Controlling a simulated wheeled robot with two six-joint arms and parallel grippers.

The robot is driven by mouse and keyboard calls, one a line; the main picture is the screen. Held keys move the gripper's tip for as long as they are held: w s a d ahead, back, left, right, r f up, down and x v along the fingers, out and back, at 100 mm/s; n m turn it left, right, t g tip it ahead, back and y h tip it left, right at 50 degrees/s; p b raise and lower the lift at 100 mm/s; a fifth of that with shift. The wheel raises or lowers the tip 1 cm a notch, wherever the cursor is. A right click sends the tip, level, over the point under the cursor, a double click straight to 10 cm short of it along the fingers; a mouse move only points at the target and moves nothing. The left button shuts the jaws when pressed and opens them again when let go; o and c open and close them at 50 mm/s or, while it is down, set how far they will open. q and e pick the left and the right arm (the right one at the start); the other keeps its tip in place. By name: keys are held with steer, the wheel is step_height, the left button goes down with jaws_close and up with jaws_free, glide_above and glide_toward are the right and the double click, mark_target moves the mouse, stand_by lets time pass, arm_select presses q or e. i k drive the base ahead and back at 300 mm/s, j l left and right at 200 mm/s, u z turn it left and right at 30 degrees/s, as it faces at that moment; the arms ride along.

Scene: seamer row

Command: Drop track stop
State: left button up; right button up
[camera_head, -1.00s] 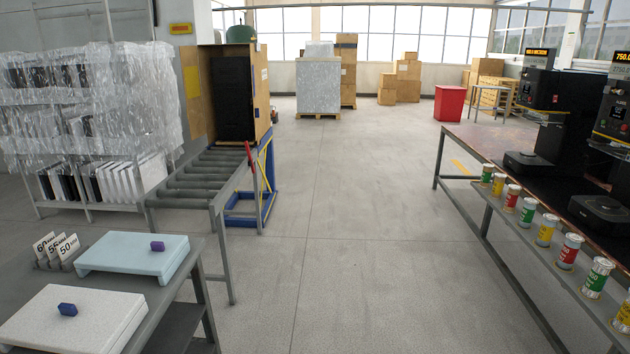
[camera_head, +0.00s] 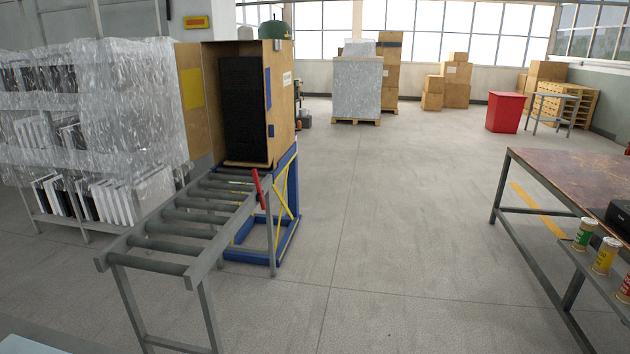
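A grey roller track (camera_head: 190,225) runs from the lower left up to an open wooden crate (camera_head: 283,100) with a black ribbed block (camera_head: 245,110) inside. A red bar (camera_head: 258,188), which looks like the track stop, stands upright and slightly tilted at the right rail, near the crate's mouth. I cannot tell how it is fixed to the rail. Neither of my grippers is in view.
A blue stand (camera_head: 290,210) is under the crate. A wrapped shelf (camera_head: 90,130) stands left of the track. A brown-topped table (camera_head: 570,180) with several small cans is at right. Open floor (camera_head: 400,220) lies between. A red bin (camera_head: 506,112) is further back.

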mark_target(254, 171)
steer(key=i+l+u, duration=0.4)
steer(key=i, duration=0.25)
steer(key=i+l+u, duration=0.4)
steer(key=i+l, duration=0.15)
steer(key=l+u, duration=0.1)
steer(key=u, duration=0.2)
steer(key=i+l+u, duration=0.25)
steer(key=u, duration=0.2)
steer(key=i+l+u, duration=0.15)
steer(key=l+u, duration=0.3)
steer(key=i+l+u, duration=0.15)
steer(key=l+u, duration=0.25)
